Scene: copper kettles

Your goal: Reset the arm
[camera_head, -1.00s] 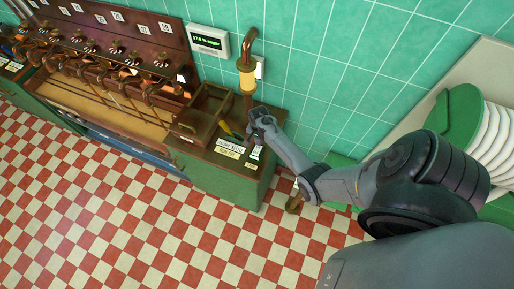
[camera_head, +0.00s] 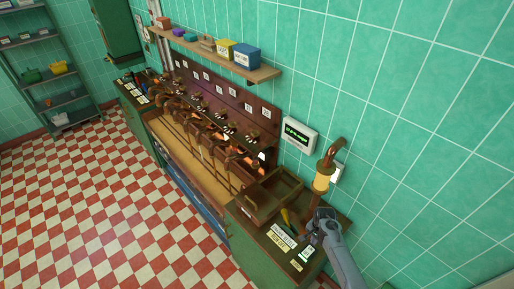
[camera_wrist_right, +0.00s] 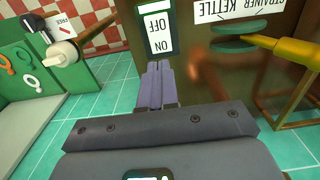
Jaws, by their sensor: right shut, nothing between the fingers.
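My right arm enters the head view from the bottom right. Its right gripper (camera_head: 322,214) is over the right end of the counter, beside the copper pipe with the yellow sleeve (camera_head: 322,180). In the wrist view the two fingers (camera_wrist_right: 160,84) are shut together with nothing between them. They point at an ON/OFF label (camera_wrist_right: 159,30) on a dark brown surface; whether they touch it I cannot tell. My left gripper is not in view.
A yellow handle (camera_wrist_right: 292,47) is at the right of the wrist view, below a "STRAINER KETTLE" label (camera_wrist_right: 240,10). A wooden tray (camera_head: 272,196) and a row of copper kettles line the counter. A wall display (camera_head: 298,134) hangs above. The checkered floor (camera_head: 110,225) is clear.

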